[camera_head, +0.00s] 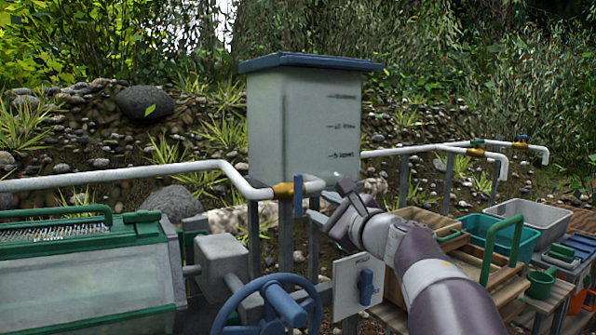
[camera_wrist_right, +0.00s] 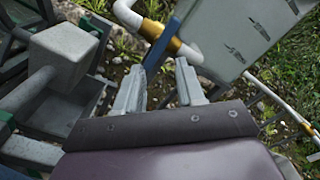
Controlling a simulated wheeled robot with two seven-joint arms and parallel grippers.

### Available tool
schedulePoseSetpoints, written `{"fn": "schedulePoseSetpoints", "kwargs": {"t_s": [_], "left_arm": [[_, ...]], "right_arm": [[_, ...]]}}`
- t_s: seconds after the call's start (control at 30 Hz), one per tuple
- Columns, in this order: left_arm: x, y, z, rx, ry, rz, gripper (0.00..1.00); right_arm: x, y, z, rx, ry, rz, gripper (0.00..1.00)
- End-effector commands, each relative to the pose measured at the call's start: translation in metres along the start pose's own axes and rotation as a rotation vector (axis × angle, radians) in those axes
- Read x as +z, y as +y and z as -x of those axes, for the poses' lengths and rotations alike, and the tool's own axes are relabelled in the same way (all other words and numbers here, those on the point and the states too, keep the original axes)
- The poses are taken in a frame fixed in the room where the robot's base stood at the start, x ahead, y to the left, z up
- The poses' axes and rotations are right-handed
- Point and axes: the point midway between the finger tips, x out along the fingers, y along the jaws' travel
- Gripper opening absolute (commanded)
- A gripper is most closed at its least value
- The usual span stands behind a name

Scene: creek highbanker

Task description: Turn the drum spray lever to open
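The drum spray lever (camera_head: 297,197) is a narrow blue handle on a brass valve (camera_head: 284,190) in the white pipe, left of my right gripper. It stands upright, across the pipe's line. In the right wrist view the blue lever (camera_wrist_right: 161,46) slants down from the brass valve (camera_wrist_right: 152,29), its lower end close to the gap between my fingertips. My right gripper (camera_head: 327,203) is just right of the lever, with its fingers apart and nothing held; the fingers also show in the right wrist view (camera_wrist_right: 160,68). I cannot tell whether they touch the lever. My left gripper is out of view.
A grey tank (camera_head: 303,125) with a blue lid stands behind the valve. A green-framed drum (camera_head: 85,275) is at left, a blue handwheel (camera_head: 262,308) below. A panel with a blue switch (camera_head: 358,283) sits under my right arm. Tubs (camera_head: 530,221) and wooden trays stand right.

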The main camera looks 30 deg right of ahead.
Motion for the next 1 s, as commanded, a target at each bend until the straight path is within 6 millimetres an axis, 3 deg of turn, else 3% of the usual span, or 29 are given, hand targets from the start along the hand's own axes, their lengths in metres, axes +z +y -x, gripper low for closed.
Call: {"fn": "schedulePoseSetpoints", "kwargs": {"t_s": [0.03, 0.53, 0.73, 0.83, 1.0], "left_arm": [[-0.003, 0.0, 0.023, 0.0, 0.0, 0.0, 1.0], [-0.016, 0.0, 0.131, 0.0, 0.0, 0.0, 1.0], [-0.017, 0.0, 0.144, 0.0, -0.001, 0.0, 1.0], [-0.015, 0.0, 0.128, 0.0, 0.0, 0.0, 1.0], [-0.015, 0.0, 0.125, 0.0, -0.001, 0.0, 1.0]], "right_arm": [[0.009, -0.008, 0.0, 0.002, 0.002, -0.069, 0.38], [0.009, -0.008, 0.0, 0.001, 0.004, -0.738, 0.38], [0.004, -0.002, -0.044, 0.003, 0.001, -0.731, 0.38], [-0.004, 0.004, -0.061, 0.001, -0.002, -0.726, 0.38], [-0.002, 0.002, -0.077, 0.0, 0.0, -0.726, 0.38]]}}
